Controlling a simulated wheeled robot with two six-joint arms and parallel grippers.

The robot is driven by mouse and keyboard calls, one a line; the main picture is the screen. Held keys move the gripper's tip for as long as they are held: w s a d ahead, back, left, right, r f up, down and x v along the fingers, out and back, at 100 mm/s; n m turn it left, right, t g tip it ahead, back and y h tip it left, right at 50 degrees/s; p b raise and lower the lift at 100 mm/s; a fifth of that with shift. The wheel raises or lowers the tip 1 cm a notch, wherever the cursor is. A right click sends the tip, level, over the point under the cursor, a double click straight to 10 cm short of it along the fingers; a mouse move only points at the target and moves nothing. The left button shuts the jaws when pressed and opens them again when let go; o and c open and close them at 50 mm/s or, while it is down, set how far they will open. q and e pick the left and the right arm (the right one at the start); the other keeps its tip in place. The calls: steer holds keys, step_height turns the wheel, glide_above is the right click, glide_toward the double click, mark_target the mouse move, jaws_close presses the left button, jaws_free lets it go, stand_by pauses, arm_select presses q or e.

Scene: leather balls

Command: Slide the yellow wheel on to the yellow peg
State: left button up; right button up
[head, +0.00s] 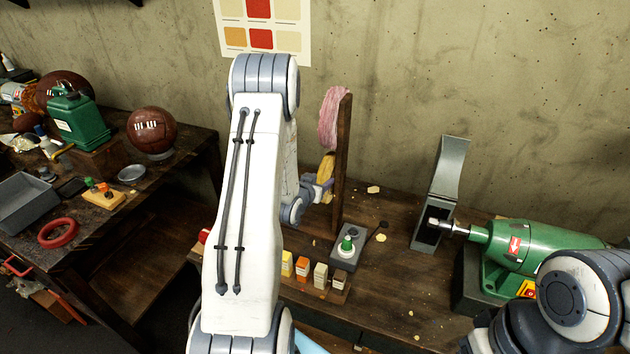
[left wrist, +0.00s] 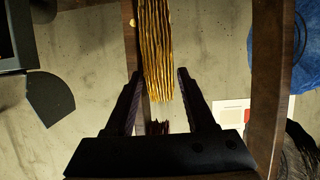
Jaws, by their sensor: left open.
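A yellow, ridged bundle of strands, which may be the yellow wheel (head: 326,167), hangs beside an upright wooden board (head: 342,150), below a pink bundle (head: 333,118). In the left wrist view the yellow bundle (left wrist: 156,45) reaches down between the fingertips. My left gripper (head: 318,188) is at its lower end, partly hidden by my own arm. In the wrist view the left gripper (left wrist: 158,74) is open, a finger on each side of the yellow strands. A small dark purple bit (left wrist: 159,127) shows deeper between the fingers. I cannot make out a yellow peg. My right gripper is out of view.
Small colour-topped blocks (head: 320,275) and a grey box with a green button (head: 346,246) stand on the bench. A green motor (head: 535,242) is at right. The left table holds a brown ball (head: 152,130) and red ring (head: 58,232). Mid-bench is mostly clear.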

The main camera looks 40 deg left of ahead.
arm_select(q)
steer(key=shift+w+f, duration=0.15)
steer(key=shift+w, duration=0.2)
jaws_close()
steer(key=shift+w+d, duration=0.15)
steer(key=shift+d, duration=0.4)
steer(key=shift+o, duration=1.6)
jaws_free()
